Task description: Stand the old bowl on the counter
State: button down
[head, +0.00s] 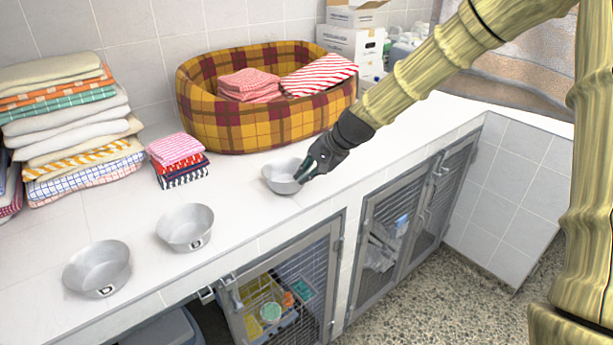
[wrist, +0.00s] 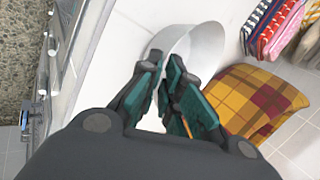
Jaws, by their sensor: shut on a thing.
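A metal bowl (head: 281,180) is at the right end of the row of bowls, in front of the plaid basket. My gripper (head: 305,170) is shut on its right-hand rim. In the wrist view my gripper (wrist: 170,72) has its green fingers on the rim of this bowl (wrist: 202,45). The bowl looks roughly upright, at or just above the white counter (head: 245,215); I cannot tell whether it touches. I see no letter on its visible side. Two similar bowls stand on the counter, a middle one (head: 186,226) and a left one (head: 97,268), each marked with a dark letter.
A plaid basket (head: 265,125) with folded cloths stands behind the bowl. A small stack of folded cloths (head: 178,160) and tall towel piles (head: 70,125) are to the left. Boxes (head: 352,40) stand at the back. Wire kennel doors (head: 385,235) are below the counter's front edge.

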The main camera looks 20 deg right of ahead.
jog(key=shift+d+f, duration=0.1)
jog(key=shift+f, duration=0.85)
jog(key=c, duration=1.6)
grip_release()
jog(key=shift+r, duration=0.1)
jog(key=b+v, duration=0.2)
jog(key=v, duration=1)
